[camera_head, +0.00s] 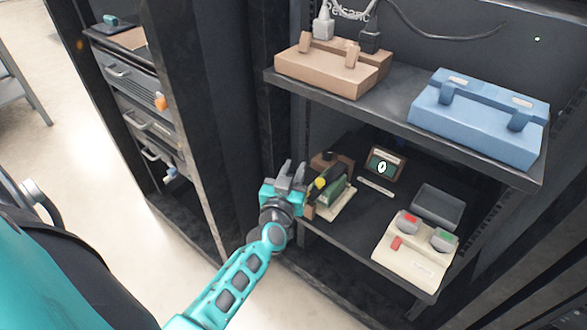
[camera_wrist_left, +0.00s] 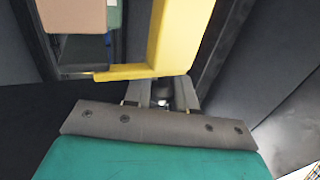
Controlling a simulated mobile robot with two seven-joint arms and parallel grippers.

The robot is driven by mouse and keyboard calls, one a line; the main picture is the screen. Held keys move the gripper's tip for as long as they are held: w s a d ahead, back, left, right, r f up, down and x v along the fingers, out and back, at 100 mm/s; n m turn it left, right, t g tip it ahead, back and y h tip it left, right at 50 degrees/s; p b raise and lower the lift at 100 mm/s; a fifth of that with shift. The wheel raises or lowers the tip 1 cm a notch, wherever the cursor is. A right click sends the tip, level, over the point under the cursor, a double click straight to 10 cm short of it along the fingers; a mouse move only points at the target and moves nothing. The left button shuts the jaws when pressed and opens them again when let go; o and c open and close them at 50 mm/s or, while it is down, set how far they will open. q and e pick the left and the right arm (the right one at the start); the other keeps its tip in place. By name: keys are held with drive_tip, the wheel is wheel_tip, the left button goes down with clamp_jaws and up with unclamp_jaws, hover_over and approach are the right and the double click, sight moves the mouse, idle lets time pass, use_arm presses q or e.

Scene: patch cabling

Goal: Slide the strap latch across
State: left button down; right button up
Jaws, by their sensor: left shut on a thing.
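A yellow strap piece, which I take for the strap latch (camera_head: 320,183), shows beside a dark green block (camera_head: 334,192) at the left end of the lower shelf. In the left wrist view the yellow strap (camera_wrist_left: 178,38) is a tall bent bar with a short foot to the left, at the fingertips. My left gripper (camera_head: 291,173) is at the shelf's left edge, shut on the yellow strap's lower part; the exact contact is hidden. My right gripper is not in view.
The upper shelf (camera_head: 395,100) carries a brown box (camera_head: 325,72) and a blue box (camera_head: 478,120). The lower shelf also holds a small display (camera_head: 383,166), a cream panel with red and green parts (camera_head: 412,255) and a dark grey tray (camera_head: 437,205). A dark post stands left of my gripper.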

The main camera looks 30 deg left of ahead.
use_arm(q)
drive_tip(key=shift+d, duration=0.4)
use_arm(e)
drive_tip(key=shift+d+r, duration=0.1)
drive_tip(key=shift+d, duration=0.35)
use_arm(q)
drive_tip(key=c, duration=1)
unclamp_jaws()
drive_tip(key=p+v, duration=0.2)
drive_tip(key=v, duration=1.1)
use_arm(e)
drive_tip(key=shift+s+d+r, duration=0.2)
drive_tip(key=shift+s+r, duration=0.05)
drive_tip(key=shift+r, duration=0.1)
use_arm(q)
drive_tip(key=shift+r, duration=0.1)
